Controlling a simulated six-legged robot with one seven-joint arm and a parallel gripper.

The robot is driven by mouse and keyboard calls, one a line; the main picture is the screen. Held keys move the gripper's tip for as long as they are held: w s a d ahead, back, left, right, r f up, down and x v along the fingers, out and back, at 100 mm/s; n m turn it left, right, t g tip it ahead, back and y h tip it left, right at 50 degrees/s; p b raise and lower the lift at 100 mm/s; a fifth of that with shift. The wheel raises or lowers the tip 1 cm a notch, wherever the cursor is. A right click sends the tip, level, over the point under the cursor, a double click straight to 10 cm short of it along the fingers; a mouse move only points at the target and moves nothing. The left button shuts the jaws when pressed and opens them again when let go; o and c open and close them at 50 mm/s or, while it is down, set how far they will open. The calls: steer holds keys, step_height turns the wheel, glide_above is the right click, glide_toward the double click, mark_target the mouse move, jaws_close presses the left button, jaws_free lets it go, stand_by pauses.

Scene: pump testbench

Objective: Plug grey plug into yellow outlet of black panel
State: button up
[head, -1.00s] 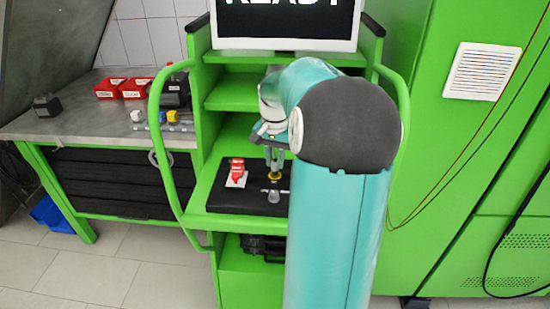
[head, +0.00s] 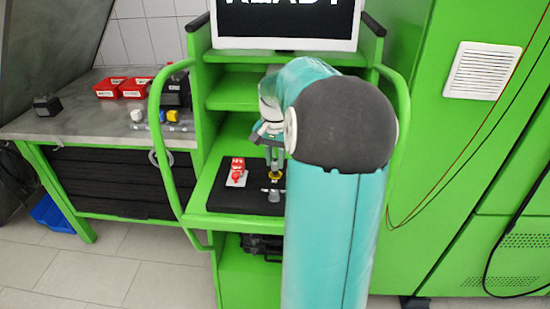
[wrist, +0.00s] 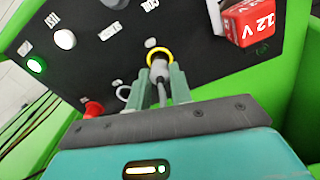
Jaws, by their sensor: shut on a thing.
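The black panel (wrist: 110,60) fills the upper part of the wrist view; in the head view it is the dark board (head: 225,197) on the green cart's shelf. The yellow outlet (wrist: 157,55) shows as a ring in the panel, and in the head view as a small yellow spot (head: 276,176). My gripper (wrist: 158,88) is shut on the grey plug (wrist: 159,70), whose front end is at the yellow ring. I cannot tell how deep the plug sits. Its cable (wrist: 178,88) runs back between the fingers. In the head view my gripper (head: 273,160) points down at the panel.
A red 12 V block (wrist: 252,20) sits on the panel right of the outlet. A green-lit button (wrist: 36,64), a white button (wrist: 65,39) and a red knob (wrist: 93,109) are at left. A metal workbench (head: 85,115) with red bins stands left of the cart.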

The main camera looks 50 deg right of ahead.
steer(key=shift+f, duration=1.05)
stand_by(0.4)
steer(key=o, duration=1.3)
steer(key=shift+r, duration=0.1)
steer(key=shift+r, duration=3.9)
